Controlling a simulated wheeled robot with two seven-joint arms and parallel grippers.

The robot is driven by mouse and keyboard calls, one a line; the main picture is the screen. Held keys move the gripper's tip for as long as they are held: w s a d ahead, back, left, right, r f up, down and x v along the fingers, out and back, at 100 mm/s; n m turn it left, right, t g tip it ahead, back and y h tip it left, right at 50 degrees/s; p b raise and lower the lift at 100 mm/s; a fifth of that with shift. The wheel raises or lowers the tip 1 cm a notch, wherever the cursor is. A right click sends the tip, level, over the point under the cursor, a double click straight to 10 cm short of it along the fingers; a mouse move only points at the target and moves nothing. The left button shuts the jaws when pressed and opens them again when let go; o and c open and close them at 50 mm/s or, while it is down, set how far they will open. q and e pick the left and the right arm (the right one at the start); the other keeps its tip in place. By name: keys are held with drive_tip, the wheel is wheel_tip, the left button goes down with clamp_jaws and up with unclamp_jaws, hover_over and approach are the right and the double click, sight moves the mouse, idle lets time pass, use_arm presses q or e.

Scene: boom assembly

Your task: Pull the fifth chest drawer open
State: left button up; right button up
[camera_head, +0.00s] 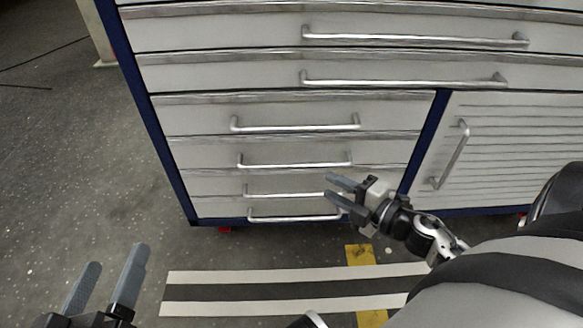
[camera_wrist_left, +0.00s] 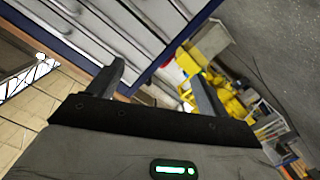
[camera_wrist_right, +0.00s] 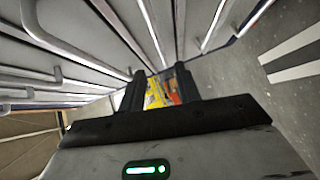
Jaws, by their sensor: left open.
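The tool chest (camera_head: 165,165) has white drawer fronts and a blue frame. All its visible drawers look shut. Counting visible handles from the top, the fifth drawer's silver handle (camera_head: 285,195) is in the lower left stack. My right gripper (camera_head: 328,187) is open at the right end of this handle, one finger above and one below its level; I cannot tell whether they surround the bar. The right wrist view shows its fingers apart (camera_wrist_right: 161,86) close to the drawer fronts. My left gripper (camera_head: 117,262) is open and empty above the floor, left of the chest.
Another handle (camera_head: 295,218) sits just below, and another (camera_head: 295,164) just above. A ribbed cabinet door (camera_head: 530,130) is at the right. Striped floor tape (camera_head: 240,277) lies before the chest.

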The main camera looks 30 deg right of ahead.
sight(293, 166)
drive_tip(key=b+x, duration=0.1)
drive_tip(key=x, duration=1.1)
drive_tip(key=shift+w, duration=0.1)
use_arm(q)
drive_tip(key=shift+w+a+r+m+t+h, duration=0.15)
drive_tip(key=shift+w+r+m+t, duration=0.2)
drive_tip(key=shift+r, duration=0.2)
drive_tip(key=shift+w+a+r+m+t+h, duration=0.15)
drive_tip(key=shift+w+r+m+t, duration=0.1)
drive_tip(key=shift+w+r+t, duration=0.25)
drive_tip(key=shift+s+d+r, duration=0.1)
use_arm(e)
clamp_jaws()
